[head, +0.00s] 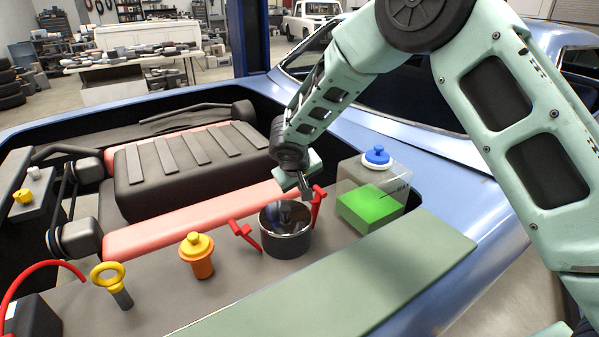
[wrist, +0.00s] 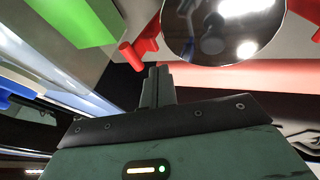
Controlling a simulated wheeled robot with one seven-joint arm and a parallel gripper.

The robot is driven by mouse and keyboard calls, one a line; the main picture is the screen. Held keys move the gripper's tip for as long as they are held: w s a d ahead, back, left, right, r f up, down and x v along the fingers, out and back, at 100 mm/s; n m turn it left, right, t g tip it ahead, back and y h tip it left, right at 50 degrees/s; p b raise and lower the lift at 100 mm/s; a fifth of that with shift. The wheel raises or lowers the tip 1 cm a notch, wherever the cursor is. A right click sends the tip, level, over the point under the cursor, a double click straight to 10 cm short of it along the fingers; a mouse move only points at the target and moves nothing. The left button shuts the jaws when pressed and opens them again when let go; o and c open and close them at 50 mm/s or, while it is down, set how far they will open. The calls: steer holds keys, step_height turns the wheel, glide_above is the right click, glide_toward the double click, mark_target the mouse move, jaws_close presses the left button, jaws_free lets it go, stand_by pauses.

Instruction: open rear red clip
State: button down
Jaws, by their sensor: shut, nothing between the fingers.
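A round dark canister (head: 286,240) with a shiny lid (wrist: 222,28) stands on the grey engine-bay panel. One red clip (head: 317,203) is at its right side, close to my gripper; it also shows in the wrist view (wrist: 141,46), beside the lid. The other red clip (head: 246,237) is at the canister's left and leans outward from it. My gripper (head: 305,195) is shut and empty, above the canister's right rim; in the wrist view its fingertips (wrist: 156,71) are just below the nearer red clip. I cannot tell whether they touch it.
A clear tank with green liquid (head: 371,209) and a blue cap (head: 377,156) stands close on the right. An orange-yellow cap (head: 197,254) and a yellow ring handle (head: 109,277) are to the left. A dark ribbed engine cover (head: 190,160) lies behind. A green strip (head: 330,280) runs in front.

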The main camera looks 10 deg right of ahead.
mark_target(322, 190)
steer(key=shift+w+d+f+p, duration=0.15)
steer(key=shift+d+f, duration=0.1)
steer(key=shift+d, duration=0.35)
steer(key=shift+w+d+f+p, duration=0.2)
steer(key=shift+d, duration=0.35)
steer(key=shift+w+d+f+p, duration=0.15)
steer(key=shift+d+f, duration=0.1)
steer(key=shift+d, duration=0.35)
steer(key=shift+w+d+r+g+y+p, duration=0.1)
steer(key=shift+w+d+g+y+p, duration=0.1)
steer(key=shift+d+y+p, duration=0.35)
steer(key=shift+w+d+g+y+p, duration=0.2)
steer(key=shift+d+y+p, duration=0.05)
steer(key=shift+d, duration=0.55)
steer(key=shift+w+d+f+b, duration=0.15)
steer(key=shift+d+f+b, duration=0.1)
steer(key=shift+d, duration=0.1)
steer(key=shift+w+d+f+b, duration=0.1)
steer(key=shift+w+d+b, duration=0.1)
steer(key=shift+d, duration=0.15)
steer(key=shift+s+a, duration=0.1)
steer(key=shift+a, duration=0.05)
